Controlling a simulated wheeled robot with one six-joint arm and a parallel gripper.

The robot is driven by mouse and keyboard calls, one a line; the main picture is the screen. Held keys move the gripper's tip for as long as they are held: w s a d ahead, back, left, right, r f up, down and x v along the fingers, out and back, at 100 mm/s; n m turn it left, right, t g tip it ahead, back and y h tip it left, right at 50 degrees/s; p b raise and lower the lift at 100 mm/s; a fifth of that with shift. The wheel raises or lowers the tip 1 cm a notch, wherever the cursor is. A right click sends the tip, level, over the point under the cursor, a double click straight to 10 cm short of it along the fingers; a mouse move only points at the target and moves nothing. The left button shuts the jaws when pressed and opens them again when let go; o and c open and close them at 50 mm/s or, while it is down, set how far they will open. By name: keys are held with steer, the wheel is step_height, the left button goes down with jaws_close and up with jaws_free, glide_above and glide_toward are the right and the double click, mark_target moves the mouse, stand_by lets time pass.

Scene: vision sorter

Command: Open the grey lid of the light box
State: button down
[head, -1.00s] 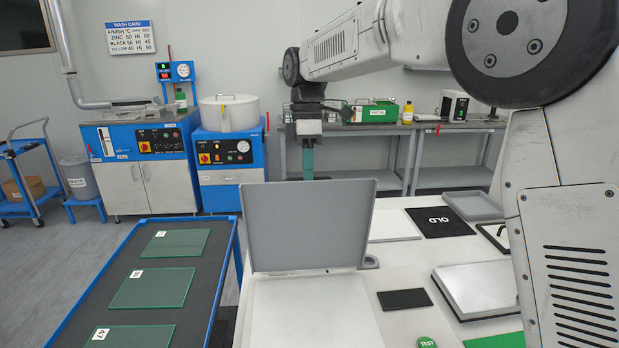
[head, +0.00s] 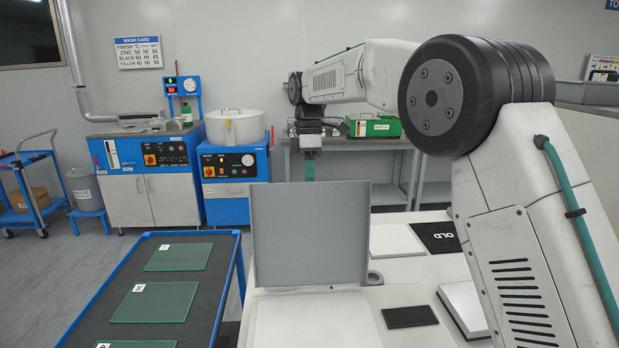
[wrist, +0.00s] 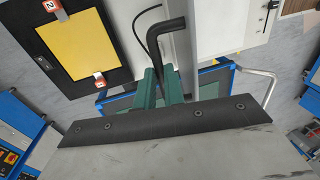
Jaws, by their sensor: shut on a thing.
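The grey lid (head: 310,235) of the light box stands up on its far edge, about upright, its inner face toward the head camera. The white light box top (head: 312,320) lies uncovered in front of it. My gripper (head: 309,170) is behind the lid, its green fingers partly hidden by the lid's top edge. In the wrist view the green fingers (wrist: 154,88) are shut at the black bent handle (wrist: 165,38), beside the lid seen nearly edge-on (wrist: 190,45). The exact contact is hidden.
A blue-edged table with green glass plates (head: 155,302) stands left of the light box. A dark block (head: 409,317), a pale panel (head: 396,240) and a black OLD mat (head: 434,237) lie to the right. A yellow panel in a black frame (wrist: 78,45) shows in the wrist view.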

steer(key=c, duration=1.5)
jaws_free()
steer(key=shift+w, duration=0.1)
steer(key=shift+r, duration=0.1)
step_height(320, 180, up, 8)
steer(key=w, duration=0.1)
steer(key=shift+w+f, duration=0.2)
steer(key=shift+f, duration=0.05)
